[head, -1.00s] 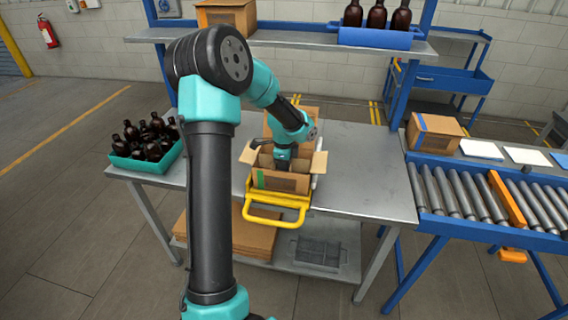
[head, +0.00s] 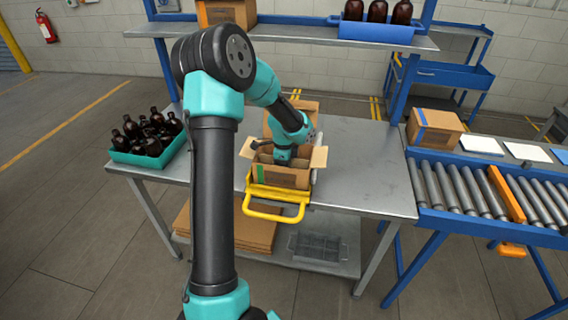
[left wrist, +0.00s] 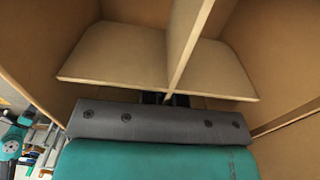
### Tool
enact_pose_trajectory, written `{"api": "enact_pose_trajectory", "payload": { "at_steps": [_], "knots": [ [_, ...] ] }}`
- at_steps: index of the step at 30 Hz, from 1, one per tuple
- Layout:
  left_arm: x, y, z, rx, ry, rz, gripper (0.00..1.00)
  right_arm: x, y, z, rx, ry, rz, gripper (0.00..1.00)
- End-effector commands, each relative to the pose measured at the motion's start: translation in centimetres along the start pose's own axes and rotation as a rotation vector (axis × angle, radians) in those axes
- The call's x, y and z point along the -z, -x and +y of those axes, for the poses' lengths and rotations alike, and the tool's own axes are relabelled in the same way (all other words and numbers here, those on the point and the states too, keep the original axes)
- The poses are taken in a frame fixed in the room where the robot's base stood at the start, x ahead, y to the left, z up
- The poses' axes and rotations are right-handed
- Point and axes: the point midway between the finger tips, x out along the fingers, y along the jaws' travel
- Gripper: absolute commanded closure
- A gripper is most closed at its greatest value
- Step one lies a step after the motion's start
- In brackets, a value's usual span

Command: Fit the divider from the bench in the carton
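The open carton (head: 280,178) stands on the bench on a yellow-handled frame, its flaps spread. The tan cardboard divider (head: 264,159) is inside the carton, its crossed panels partly hidden by my gripper. My left gripper (head: 282,161) reaches down into the carton from above. In the left wrist view, the divider (left wrist: 185,45) fills the middle, with carton walls on both sides. The dark fingertips (left wrist: 166,99) sit close together at a divider panel and look shut on it; they are mostly hidden. My right gripper is not in view.
A teal crate (head: 130,158) of amber bottles stands at the bench's left end. The bench (head: 365,185) is clear right of the carton. A roller conveyor (head: 465,192) runs at the right. A shelf (head: 300,35) with a blue bottle tray (head: 376,36) spans behind.

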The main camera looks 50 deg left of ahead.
Motion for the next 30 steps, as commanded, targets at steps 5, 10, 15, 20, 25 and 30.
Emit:
{"api": "enact_pose_trajectory", "payload": {
  "at_steps": [5,10,15,20,25,30],
  "knots": [
    [0.0,-0.4,0.0,-0.001,0.000,0.000,1.00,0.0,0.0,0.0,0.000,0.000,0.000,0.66],
    [0.0,-0.8,0.0,-0.001,0.000,0.000,1.00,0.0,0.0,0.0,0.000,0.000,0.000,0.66],
    [0.0,-1.2,0.0,-0.001,0.000,0.000,1.00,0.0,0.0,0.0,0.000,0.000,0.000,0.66],
    [0.0,-1.4,0.0,0.000,0.000,0.000,0.92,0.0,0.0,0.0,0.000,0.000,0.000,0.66],
    [0.0,-1.4,0.0,0.000,0.000,0.000,0.75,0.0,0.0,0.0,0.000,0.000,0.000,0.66],
    [0.0,-1.4,0.0,0.000,0.000,0.000,0.68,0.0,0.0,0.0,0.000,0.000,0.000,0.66]
  ]
}}
